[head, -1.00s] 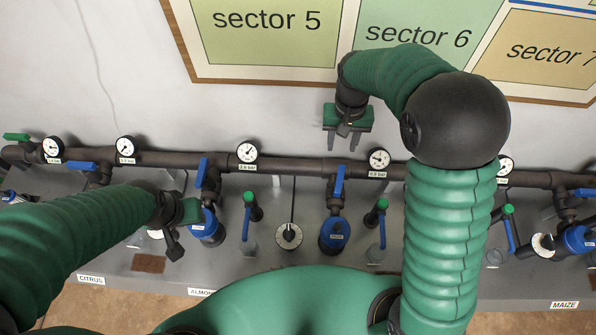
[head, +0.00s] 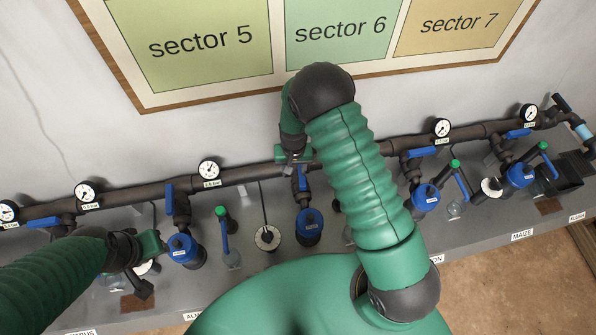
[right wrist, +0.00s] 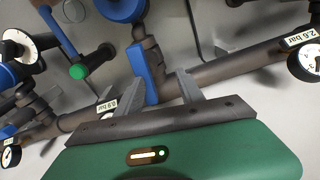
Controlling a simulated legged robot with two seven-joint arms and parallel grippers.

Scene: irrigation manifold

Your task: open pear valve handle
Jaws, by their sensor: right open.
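A valve with a blue lever handle (head: 302,182) hangs from the dark pipe in the middle of the head view, above a blue filter cap (head: 309,225). I cannot read a pear label; my body hides the bench edge below it. My right gripper (head: 292,158) is open, close above that handle in the head view; contact does not show. My left gripper (head: 143,280) is at lower left, its jaw state unclear.
The dark pipe (head: 235,176) carries several gauges and other blue handles, including one at left (head: 170,200) and one at right (head: 420,152). A green-capped blue lever (head: 224,235) stands left of the middle valve. My right arm hides part of the bench.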

